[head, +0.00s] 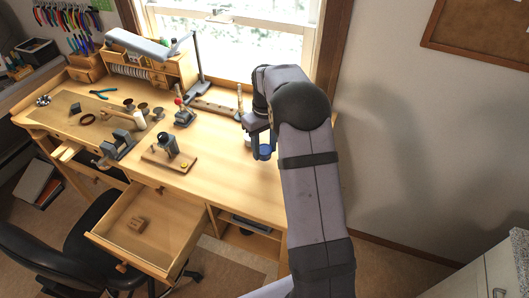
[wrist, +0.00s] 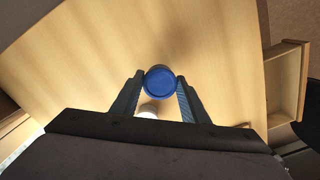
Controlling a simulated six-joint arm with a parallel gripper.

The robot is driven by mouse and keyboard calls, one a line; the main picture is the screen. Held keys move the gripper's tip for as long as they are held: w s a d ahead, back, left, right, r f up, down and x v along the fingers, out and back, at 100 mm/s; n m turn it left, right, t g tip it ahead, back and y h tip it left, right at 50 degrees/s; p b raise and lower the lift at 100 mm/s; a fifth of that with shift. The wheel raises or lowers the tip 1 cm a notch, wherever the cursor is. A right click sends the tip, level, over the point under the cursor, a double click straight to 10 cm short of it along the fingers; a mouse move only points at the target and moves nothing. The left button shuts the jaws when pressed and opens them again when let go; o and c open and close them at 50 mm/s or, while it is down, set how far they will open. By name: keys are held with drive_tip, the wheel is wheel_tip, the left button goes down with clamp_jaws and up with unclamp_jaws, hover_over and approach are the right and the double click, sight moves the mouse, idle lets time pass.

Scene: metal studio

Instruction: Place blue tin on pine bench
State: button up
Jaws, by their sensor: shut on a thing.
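The blue tin (head: 264,152) is at the right part of the pine bench (head: 235,192), in front of the window. It also shows in the wrist view (wrist: 160,80) as a round blue lid. My gripper (head: 264,150) is shut on the tin, with one finger on each side of it. In the wrist view the bare bench top (wrist: 90,55) lies beyond the tin. I cannot tell whether the tin's base touches the bench. My arm hides the bench's right end in the head view.
A small white thing (wrist: 149,110) stands close to the tin, partly hidden by my gripper. A wooden board with a small metal tool (head: 170,155) is to the left. An open drawer (head: 150,228) juts from the bench's front. The front right bench top is clear.

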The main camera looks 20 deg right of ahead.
sight(265, 149)
drive_tip(key=shift+f+p, duration=0.45)
drive_tip(key=shift+f, duration=1.05)
drive_tip(key=shift+f, duration=0.15)
drive_tip(key=o, duration=1.1)
drive_tip(key=shift+c, duration=0.2)
wheel_tip(265, 149, up, 12)
drive_tip(key=b, duration=0.3)
drive_tip(key=shift+r, duration=0.2)
drive_tip(key=s+a+f, duration=0.3)
drive_tip(key=s, duration=0.6)
drive_tip(key=s+a+f+m, duration=0.1)
drive_tip(key=s+a+f, duration=0.2)
drive_tip(key=s, duration=0.6)
drive_tip(key=s+a+f+m, duration=0.1)
drive_tip(key=s+a+f, duration=0.2)
drive_tip(key=s, duration=0.6)
drive_tip(key=shift+a+f, duration=0.4)
drive_tip(key=shift+a, duration=0.75)
